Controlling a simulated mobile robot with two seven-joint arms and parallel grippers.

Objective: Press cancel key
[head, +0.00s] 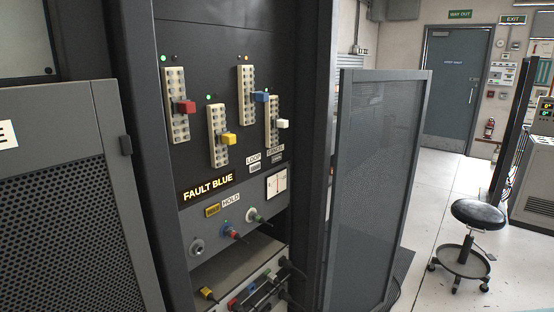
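The CANCEL label (276,150) is on the dark rack panel in the head view, right of the LOOP label (253,158). The small pale cancel key (277,159) sits just under its label. A similar small key (255,168) sits under LOOP. I cannot tell whether either key is pressed. Neither of my grippers is in view, and nothing covers the cancel key.
Above the keys are several pale strips with red (186,107), yellow (229,139), blue (262,97) and white (283,124) handles. A mesh door (372,190) stands open right of the rack. A stool (479,214) stands on open floor farther right.

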